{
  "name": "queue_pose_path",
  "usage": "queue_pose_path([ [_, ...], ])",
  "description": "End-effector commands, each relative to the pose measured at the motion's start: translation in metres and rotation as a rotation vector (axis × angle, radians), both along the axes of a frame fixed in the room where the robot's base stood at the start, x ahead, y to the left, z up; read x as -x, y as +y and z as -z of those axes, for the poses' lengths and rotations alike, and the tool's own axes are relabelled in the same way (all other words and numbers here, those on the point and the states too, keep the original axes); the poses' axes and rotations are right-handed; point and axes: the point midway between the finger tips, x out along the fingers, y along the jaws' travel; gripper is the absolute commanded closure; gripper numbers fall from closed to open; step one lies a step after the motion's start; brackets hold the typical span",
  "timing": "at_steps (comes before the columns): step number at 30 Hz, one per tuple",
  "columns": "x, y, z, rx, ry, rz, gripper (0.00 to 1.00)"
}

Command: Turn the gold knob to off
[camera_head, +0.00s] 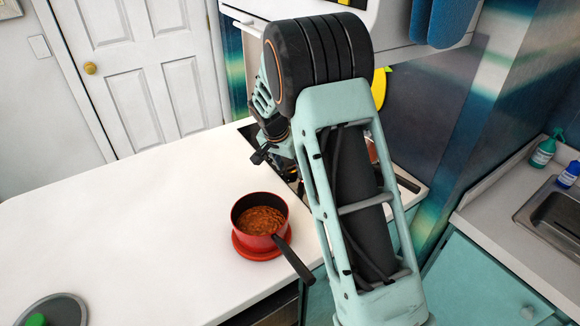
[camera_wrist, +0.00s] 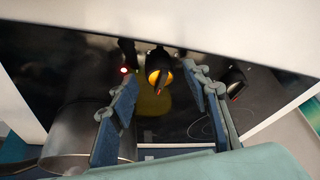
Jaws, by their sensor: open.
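The gold knob (camera_wrist: 154,78) is on the black cooktop panel in the wrist view, with a dark body and a small red-orange mark. It appears between the two blue fingertips of my gripper (camera_wrist: 160,82), which are spread apart. I cannot tell how far the tips are from it, and no contact shows. In the head view my gripper (camera_head: 262,154) is over the cooktop's left end, and my arm hides the knob there.
A dark knob (camera_wrist: 234,77) stands right of the gold one, and a red light (camera_wrist: 124,70) glows to its left. A metal pot (camera_wrist: 80,135) is at lower left. A red saucepan (camera_head: 246,222) sits on the white counter (camera_head: 130,215), its handle pointing lower right.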

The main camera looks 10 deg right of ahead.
Motion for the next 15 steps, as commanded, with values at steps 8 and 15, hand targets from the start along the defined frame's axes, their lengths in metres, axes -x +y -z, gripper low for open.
queue_pose_path([
  [8, -0.0023, -0.0019, 0.0074, 0.0, 0.0, 0.0, 0.56],
  [15, -0.0022, -0.0019, 0.0072, 0.0, 0.0, 0.0, 0.69],
])
